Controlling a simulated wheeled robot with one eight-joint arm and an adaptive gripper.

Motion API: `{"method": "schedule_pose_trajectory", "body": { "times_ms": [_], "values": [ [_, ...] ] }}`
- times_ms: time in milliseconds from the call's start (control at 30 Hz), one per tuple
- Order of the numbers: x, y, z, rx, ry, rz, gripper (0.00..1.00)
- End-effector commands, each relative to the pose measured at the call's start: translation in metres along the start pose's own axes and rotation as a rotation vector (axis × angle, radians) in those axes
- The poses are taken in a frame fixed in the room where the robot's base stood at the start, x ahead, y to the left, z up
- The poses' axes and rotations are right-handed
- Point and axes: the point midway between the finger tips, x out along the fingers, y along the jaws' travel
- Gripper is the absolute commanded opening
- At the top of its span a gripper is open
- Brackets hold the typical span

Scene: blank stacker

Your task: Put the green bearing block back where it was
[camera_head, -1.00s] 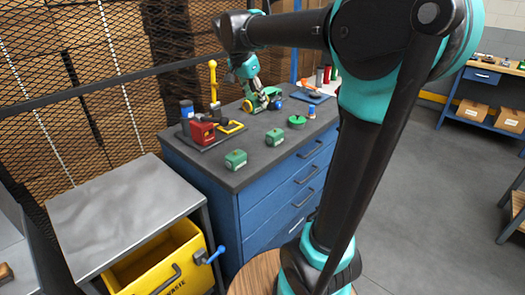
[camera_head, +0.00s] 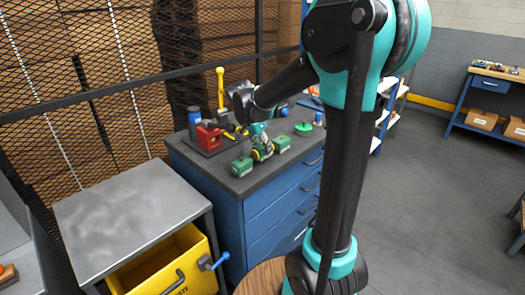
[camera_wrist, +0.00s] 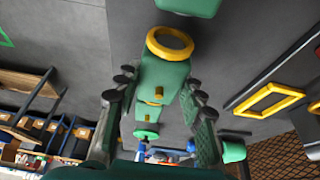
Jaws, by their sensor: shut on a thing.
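The green bearing block (camera_wrist: 165,75), with a yellow ring at its end, sits between the fingers of my gripper (camera_wrist: 155,110) in the wrist view. My gripper (camera_head: 261,148) is shut on it, low over the grey bench top (camera_head: 262,180). In the head view the held block hangs between two other green blocks, one at the left (camera_head: 241,167) and one at the right (camera_head: 282,144). Whether it touches the bench or those blocks, I cannot tell. Part of it is hidden by my fingers.
A green disc (camera_head: 303,129) lies at the right. The front left bench top is clear. A yellow bin (camera_head: 190,262) stands below.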

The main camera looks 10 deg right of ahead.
Motion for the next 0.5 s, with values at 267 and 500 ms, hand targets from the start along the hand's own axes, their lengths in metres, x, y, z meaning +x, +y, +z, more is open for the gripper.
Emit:
{"method": "schedule_pose_trajectory", "body": {
  "times_ms": [267, 500],
  "values": [
    [0.0134, 0.0002, 0.0055, 0.0, 0.001, 0.0, 0.0],
    [0.015, 0.0001, 0.0061, 0.0, 0.001, 0.0, 0.0]
  ]
}}
